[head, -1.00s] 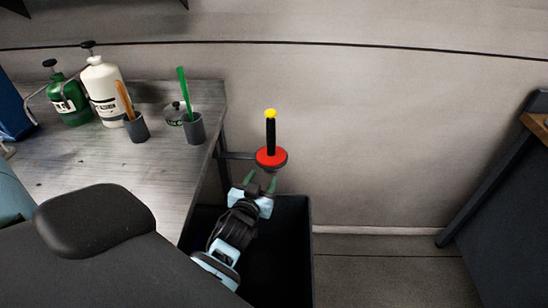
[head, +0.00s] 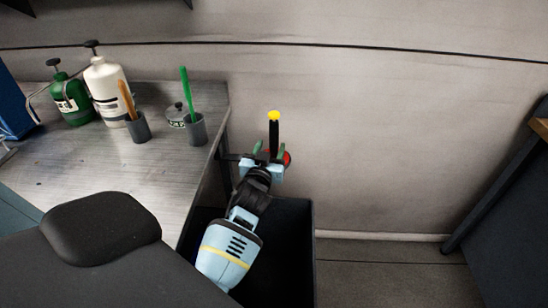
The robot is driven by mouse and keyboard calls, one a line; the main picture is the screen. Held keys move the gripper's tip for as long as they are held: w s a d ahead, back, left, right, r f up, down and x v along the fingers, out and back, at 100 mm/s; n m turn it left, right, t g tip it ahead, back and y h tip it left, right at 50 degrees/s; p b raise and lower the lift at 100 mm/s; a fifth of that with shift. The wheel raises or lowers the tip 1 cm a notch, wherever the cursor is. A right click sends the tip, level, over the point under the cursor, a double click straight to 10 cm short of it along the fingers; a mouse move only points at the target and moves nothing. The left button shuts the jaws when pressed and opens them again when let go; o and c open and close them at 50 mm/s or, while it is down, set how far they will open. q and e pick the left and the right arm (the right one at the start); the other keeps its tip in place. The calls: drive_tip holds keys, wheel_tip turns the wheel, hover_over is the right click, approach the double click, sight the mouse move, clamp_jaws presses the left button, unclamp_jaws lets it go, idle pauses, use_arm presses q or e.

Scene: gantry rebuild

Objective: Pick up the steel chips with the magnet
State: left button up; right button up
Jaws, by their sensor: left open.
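The magnet (head: 274,132) stands upright beside the right edge of the workbench, with a black handle, a yellow tip and a red disc at its base. A small dark bracket from the bench side reaches toward it. My left gripper (head: 270,149) is open, with its green fingertips on either side of the lower handle in this view. Whether they touch it I cannot tell. The gripper hides most of the red disc. I see no steel chips. My right gripper is out of view.
The grey workbench (head: 75,165) holds a green bottle (head: 70,102), a white bottle (head: 105,90), two grey cups (head: 195,130) with a green and an orange handle, and a small round tin (head: 176,117). A black bin (head: 296,245) stands below my left arm. A dark cabinet (head: 515,215) is at right.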

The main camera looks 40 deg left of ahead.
sight(274, 113)
use_arm(q)
drive_tip(key=shift+w+a+r, duration=0.15)
drive_tip(key=shift+w, duration=0.25)
drive_tip(key=shift+x, duration=2.15)
drive_tip(key=shift+c, duration=0.2)
